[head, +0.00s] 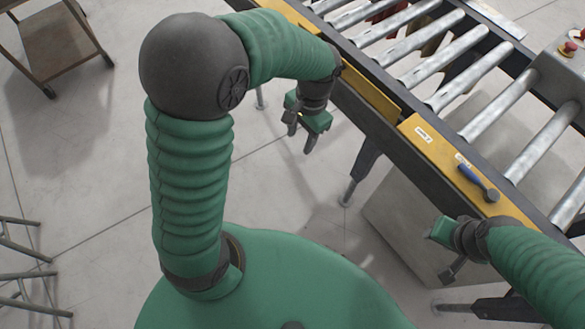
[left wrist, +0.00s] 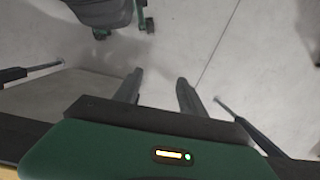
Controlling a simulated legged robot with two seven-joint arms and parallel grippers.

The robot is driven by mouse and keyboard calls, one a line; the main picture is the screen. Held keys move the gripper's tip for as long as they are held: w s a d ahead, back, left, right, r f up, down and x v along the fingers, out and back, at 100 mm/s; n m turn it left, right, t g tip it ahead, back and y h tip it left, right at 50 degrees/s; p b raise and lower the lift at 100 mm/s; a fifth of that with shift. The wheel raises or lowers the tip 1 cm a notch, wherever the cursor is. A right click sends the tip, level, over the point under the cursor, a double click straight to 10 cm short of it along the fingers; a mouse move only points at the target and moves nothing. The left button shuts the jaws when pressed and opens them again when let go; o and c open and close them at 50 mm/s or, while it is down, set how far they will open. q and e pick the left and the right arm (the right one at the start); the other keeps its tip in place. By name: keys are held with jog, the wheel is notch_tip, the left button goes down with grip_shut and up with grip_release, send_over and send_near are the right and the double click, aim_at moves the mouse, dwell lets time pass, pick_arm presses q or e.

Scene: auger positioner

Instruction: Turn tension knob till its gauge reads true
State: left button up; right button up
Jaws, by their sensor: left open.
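No tension knob or gauge can be made out for sure in either view. My left gripper (head: 300,140) hangs over bare floor, left of the conveyor's yellow side rail (head: 425,140). In the left wrist view its two fingers (left wrist: 159,88) stand apart with nothing between them, only floor beyond. My right gripper (head: 444,252) is low at the right, just below the rail's near end and beside a grey box under the conveyor. Its fingers are too unclear to read.
The roller conveyor (head: 475,118) crosses the upper right. A blue-handled tool (head: 478,183) lies on its yellow rail. A grey control box with a red button (head: 570,46) sits at the far right. A brown cart (head: 55,45) stands upper left. Floor between is clear.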

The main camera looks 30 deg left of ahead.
pick_arm(q)
notch_tip(320, 180, down, 7)
jog(key=s+n+t+b, duration=0.1)
jog(key=s+b, duration=0.1)
jog(key=b, duration=0.3)
jog(key=shift+f+h, duration=0.15)
jog(key=shift+h, duration=0.15)
pick_arm(e)
jog(key=s+x, duration=0.1)
jog(key=x, duration=0.5)
jog(key=shift+s+a+f, duration=0.2)
jog(key=shift+s+f, duration=0.15)
jog(key=shift+f, duration=0.1)
